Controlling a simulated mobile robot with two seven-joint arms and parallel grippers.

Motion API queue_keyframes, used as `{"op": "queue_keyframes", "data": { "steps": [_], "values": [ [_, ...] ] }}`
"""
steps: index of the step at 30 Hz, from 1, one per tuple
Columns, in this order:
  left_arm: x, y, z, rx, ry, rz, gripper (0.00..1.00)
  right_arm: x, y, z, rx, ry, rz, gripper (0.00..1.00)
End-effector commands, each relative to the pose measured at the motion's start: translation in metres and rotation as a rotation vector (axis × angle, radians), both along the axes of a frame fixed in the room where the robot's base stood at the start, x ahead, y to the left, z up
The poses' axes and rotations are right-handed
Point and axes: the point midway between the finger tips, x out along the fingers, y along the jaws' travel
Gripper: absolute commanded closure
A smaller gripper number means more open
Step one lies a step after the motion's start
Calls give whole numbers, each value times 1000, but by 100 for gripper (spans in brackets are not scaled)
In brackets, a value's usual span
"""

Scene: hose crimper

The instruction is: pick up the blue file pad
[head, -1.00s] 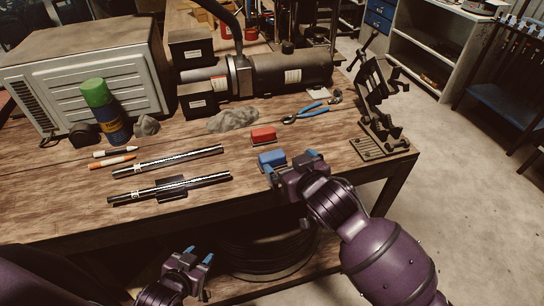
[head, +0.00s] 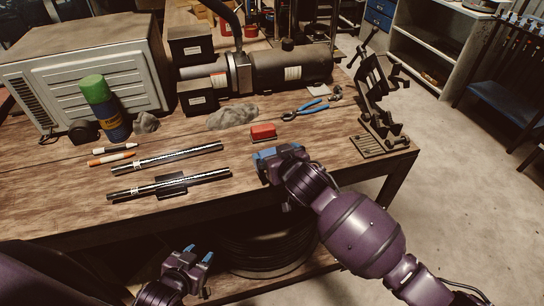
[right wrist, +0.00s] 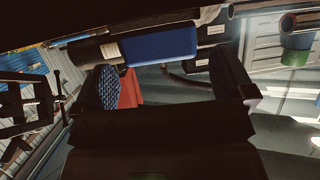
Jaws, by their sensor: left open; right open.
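The blue file pad (right wrist: 162,46) shows in the right wrist view as a blue block across the upper middle, between the two finger tips. In the head view it is mostly hidden behind my right gripper (head: 277,154), near the table's front edge. My right gripper also shows in the right wrist view (right wrist: 172,82). It is open, with its fingers at either side of the pad; I cannot tell whether they touch it. My left gripper (head: 198,256) is open and empty, low in front of the table.
A red pad (head: 263,132) lies just behind my right gripper. Blue-handled pliers (head: 304,108), a grey lump (head: 232,118) and a black stand (head: 380,110) are further back. Dark rods (head: 168,186) and markers (head: 112,156) lie to the left. Bare wood surrounds these.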

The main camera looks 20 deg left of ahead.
Motion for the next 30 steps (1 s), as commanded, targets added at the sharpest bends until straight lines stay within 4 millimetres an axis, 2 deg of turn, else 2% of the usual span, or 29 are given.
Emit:
{"op": "queue_keyframes", "data": {
  "steps": [8, 18, 20, 29, 30],
  "values": [
    [0, 0, -2, 0, 1, 0, 57, 19, 18, -12, -2, 0, 1, 0],
    [3, -1, 0, 0, -6, -2, 57, 22, 20, -13, -1, -1, 0, 0],
    [4, -1, 0, 0, -7, -2, 57, 22, 20, -13, -1, -1, 0, 8],
    [5, -1, 1, -1, -10, -3, 57, 22, 20, -13, -1, -1, 0, 54],
    [5, -1, 1, -1, -10, -3, 57, 22, 20, -12, 0, -1, 1, 54]
  ]
}}
